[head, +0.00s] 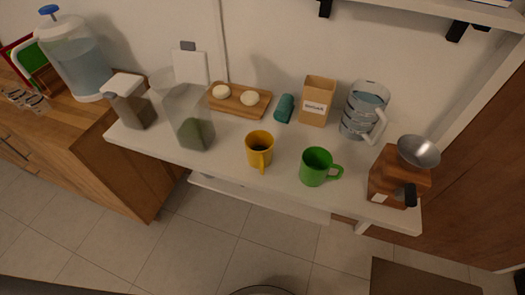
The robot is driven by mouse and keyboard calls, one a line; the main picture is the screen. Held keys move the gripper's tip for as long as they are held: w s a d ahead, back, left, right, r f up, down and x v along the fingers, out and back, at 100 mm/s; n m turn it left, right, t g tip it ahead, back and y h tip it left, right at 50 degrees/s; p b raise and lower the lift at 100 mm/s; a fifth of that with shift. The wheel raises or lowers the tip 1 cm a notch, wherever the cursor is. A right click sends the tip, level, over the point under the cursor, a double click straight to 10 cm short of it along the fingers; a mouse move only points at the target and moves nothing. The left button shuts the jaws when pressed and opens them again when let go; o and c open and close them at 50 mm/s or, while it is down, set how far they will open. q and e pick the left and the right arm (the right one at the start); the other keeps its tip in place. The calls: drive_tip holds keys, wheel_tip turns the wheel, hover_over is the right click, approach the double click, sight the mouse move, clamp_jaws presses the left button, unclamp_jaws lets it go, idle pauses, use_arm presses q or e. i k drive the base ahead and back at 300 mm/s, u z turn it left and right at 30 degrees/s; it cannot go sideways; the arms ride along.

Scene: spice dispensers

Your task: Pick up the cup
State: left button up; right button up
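Two cups stand upright on the white counter in the head view. The yellow cup (259,150) is near the middle of the front edge, its handle facing the front. The green cup (316,167) stands to its right, its handle pointing right. The yellow cup looks dark inside; I cannot tell whether it holds anything. Neither of my grippers shows in this view.
The white counter (285,168) also holds clear dispensers (183,115), a wooden tray (228,104) with two pale round items, a teal cylinder (285,108), a paper bag (317,101), a water pitcher (364,110) and a wooden grinder (398,177). A wooden cabinet (140,185) adjoins at left.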

sight(259, 143)
drive_tip(key=z, duration=2.6)
drive_tip(key=k, duration=1.3)
drive_tip(key=u, duration=0.2)
